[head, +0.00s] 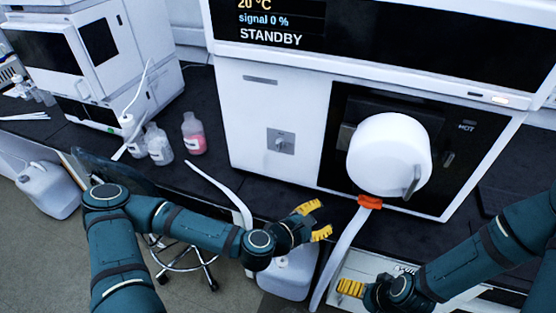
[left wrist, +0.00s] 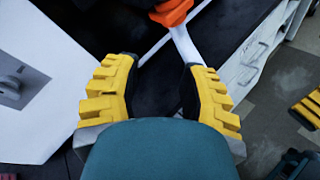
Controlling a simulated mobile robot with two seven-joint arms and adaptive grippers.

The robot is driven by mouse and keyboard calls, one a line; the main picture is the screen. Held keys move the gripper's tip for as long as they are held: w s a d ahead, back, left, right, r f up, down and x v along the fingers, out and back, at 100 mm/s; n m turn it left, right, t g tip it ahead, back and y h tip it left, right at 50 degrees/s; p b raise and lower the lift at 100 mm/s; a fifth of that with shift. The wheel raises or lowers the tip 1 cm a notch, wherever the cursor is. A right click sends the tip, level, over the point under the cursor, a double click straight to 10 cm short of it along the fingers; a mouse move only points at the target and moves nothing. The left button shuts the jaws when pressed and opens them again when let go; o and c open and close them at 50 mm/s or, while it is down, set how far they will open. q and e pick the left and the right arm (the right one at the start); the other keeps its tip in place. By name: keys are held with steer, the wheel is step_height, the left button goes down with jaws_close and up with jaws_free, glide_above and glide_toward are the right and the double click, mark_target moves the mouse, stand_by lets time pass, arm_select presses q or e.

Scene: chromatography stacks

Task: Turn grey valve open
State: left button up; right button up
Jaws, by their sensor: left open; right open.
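The grey valve (head: 282,142) is a small knob on a square grey plate, on the lower left of the white instrument's front. It also shows at the left edge of the left wrist view (left wrist: 10,86), partly cut off. My left gripper (head: 318,219) is open and empty, below and to the right of the valve, near the bench's front edge. Its two yellow fingers are spread apart in the left wrist view (left wrist: 162,70). My right gripper (head: 350,288) is low at the front, well away from the valve; its jaw gap is hard to see.
A white round cover (head: 388,155) juts from the instrument's dark panel. An orange clamp (head: 370,202) with a white tube (head: 340,255) hangs below it, close to my left gripper. Bottles, including a pink one (head: 194,134), stand left of the instrument on the black bench.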

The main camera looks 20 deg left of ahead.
arm_select(q)
steer(key=w+a+r+n+t+y+b, duration=0.2)
steer(key=w+a+n+t+y+b, duration=0.15)
steer(key=a+n, duration=0.5)
steer(key=n+t+y, duration=0.2)
steer(key=n+y, duration=0.3)
glide_toward(277, 147)
steer(key=shift+h, duration=0.25)
steer(key=w+b, duration=0.1)
steer(key=w, duration=0.4)
steer(key=w+b, duration=0.1)
steer(key=w, duration=0.4)
steer(key=shift+w+a+f, duration=0.15)
steer(key=shift+w, duration=0.25)
arm_select(e)
step_height(277, 147, down, 7)
steer(key=shift+f, duration=0.2)
steer(key=shift+a, duration=0.1)
arm_select(q)
jaws_close()
